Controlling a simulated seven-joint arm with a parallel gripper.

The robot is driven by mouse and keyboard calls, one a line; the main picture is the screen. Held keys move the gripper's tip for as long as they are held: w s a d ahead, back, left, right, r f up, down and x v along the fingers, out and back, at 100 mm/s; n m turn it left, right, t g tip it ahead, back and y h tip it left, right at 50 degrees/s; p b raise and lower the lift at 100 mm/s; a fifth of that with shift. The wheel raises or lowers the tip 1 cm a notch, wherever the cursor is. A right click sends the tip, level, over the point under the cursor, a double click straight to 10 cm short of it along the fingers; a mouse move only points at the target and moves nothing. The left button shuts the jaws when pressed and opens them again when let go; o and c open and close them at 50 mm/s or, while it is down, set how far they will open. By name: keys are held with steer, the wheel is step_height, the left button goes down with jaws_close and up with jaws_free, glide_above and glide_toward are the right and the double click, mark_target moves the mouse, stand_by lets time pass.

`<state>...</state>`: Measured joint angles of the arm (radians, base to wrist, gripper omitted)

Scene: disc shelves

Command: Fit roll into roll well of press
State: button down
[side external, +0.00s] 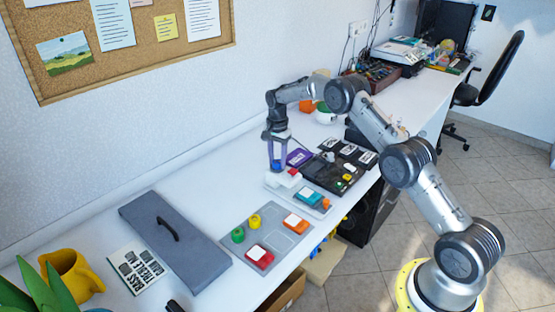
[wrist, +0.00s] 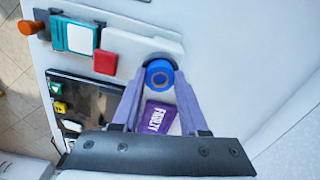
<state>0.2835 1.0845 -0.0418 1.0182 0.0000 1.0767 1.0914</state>
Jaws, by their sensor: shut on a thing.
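In the side view my gripper (side external: 276,166) points down at the far left end of the press. The press (wrist: 143,45) is a pale unit carrying a red block (wrist: 105,62), a teal-and-white block (wrist: 75,36) and an orange knob (wrist: 30,27). The roll overlaps the edge of the press's white part. The well is hidden, and I cannot tell whether the roll is in it or above it.
A purple card (wrist: 158,117) lies close beside the roll. A black tray (side external: 340,172) is behind the press. A grey tray (side external: 292,240) holds green and yellow rolls and two blocks. A grey lid (side external: 190,250) lies at left.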

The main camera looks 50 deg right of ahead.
steer(key=shift+c, duration=2.2)
jaws_free()
steer(key=shift+s+f, duration=0.15)
steer(key=shift+f, duration=0.65)
steer(key=shift+s, duration=0.1)
steer(key=shift+d, duration=0.1)
step_height(320, 180, up, 13)
step_height(320, 180, up, 11)
steer(key=n+t, duration=0.1)
steer(key=n, duration=0.2)
glide_above(277, 162)
steer(key=s+a, duration=0.5)
steer(key=s, duration=0.1)
steer(key=s+a+r+n+t, duration=0.2)
steer(key=s+a+r+n, duration=0.35)
steer(key=s+r, duration=0.4)
steer(key=s+a+f+n+t, duration=0.1)
steer(key=s+a+f+n, duration=0.1)
steer(key=s, duration=0.6)
steer(key=s+a+f+n, duration=0.2)
steer(key=s+n, duration=0.1)
steer(key=s, duration=0.6)
steer(key=s+a+f+n+t, duration=0.1)
steer(key=s+a+f+n, duration=0.1)
steer(key=s, duration=0.7)
steer(key=shift+s+a+f+t, duration=0.2)
steer(key=shift+f+t, duration=0.1)
steer(key=shift+f, duration=0.25)
